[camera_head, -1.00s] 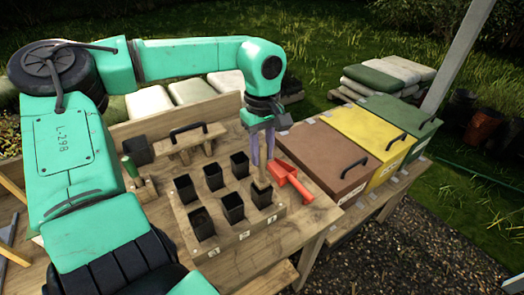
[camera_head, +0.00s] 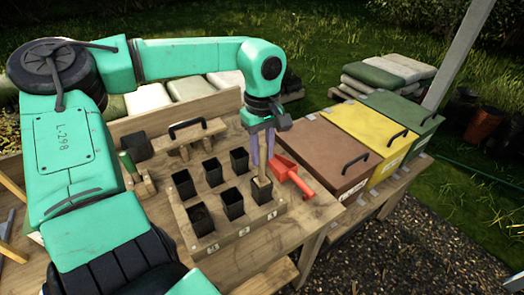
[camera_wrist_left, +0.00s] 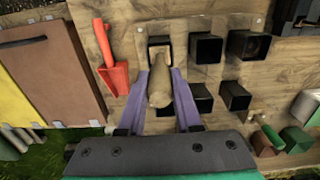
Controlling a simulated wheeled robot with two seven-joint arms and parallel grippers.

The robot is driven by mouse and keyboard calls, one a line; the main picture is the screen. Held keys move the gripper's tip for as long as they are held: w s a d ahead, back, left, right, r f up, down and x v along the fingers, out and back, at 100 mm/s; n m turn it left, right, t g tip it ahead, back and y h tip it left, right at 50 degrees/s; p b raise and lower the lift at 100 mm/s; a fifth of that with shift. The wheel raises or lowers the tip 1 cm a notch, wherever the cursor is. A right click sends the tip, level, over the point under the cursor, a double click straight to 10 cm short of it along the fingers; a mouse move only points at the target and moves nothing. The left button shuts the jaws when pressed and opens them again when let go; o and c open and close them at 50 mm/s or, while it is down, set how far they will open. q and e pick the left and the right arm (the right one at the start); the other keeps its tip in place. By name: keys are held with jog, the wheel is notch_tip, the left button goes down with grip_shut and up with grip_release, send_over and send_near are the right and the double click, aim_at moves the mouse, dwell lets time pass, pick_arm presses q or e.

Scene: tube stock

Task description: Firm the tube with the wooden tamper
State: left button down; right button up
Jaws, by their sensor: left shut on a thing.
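My left gripper (camera_head: 262,160), with purple fingers, is shut on the wooden tamper (camera_head: 261,185) and holds it upright. In the left wrist view the gripper (camera_wrist_left: 160,95) has its fingers on both sides of the pale tamper (camera_wrist_left: 159,82). The tamper's lower end is at the mouth of the front right black tube (camera_head: 265,197), which also shows in the left wrist view (camera_wrist_left: 152,45). How deep it reaches inside is hidden. Several other square black tubes stand in the wooden rack (camera_head: 240,241). My right gripper is not in view.
A red scoop (camera_head: 292,175) lies right of the rack. A green-handled tool (camera_head: 128,164) and a wooden block with a black handle (camera_head: 190,140) are behind and left. Brown (camera_head: 325,150), yellow (camera_head: 362,138) and green (camera_head: 402,118) bins stand to the right.

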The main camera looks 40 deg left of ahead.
pick_arm(q)
jog(key=shift+f+b, duration=0.75)
dwell(1.6)
jog(key=shift+s, duration=0.1)
dwell(0.5)
jog(key=shift+r+p, duration=0.75)
jog(key=shift+r, duration=0.15)
jog(key=shift+r+p, duration=3.5)
jog(key=shift+r, duration=1.25)
jog(key=shift+f, duration=0.1)
